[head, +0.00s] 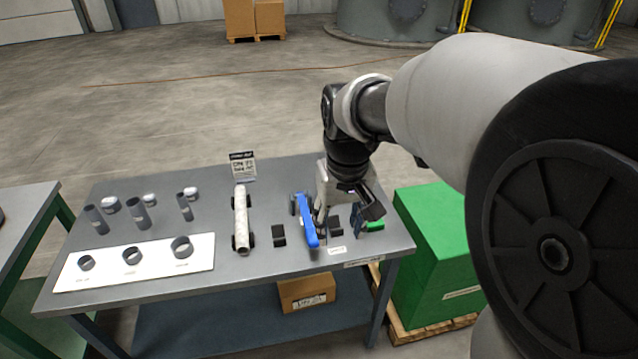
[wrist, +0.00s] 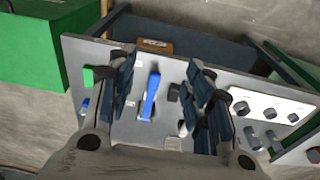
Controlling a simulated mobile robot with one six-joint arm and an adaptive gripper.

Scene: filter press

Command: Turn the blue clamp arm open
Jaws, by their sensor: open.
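The blue clamp arm (head: 306,222) is a long bar near the right end of the grey workbench, pointing toward the bench's front edge. My gripper (head: 345,210) is open, just to its right and seemingly above the bench in the head view. In the wrist view, the blue clamp arm (wrist: 150,97) shows between the two spread fingers of my gripper (wrist: 162,84), apart from both in the picture. I cannot tell the height of the fingers above it. My gripper hides part of the clamp's surroundings in the head view.
Left of the clamp are a black block (head: 279,235) and a white pipe (head: 241,215) on black supports. A small sign (head: 243,167) stands behind the pipe. A white board (head: 107,265) with rings lies farther left. A green box (head: 432,255) stands beside the bench's right end.

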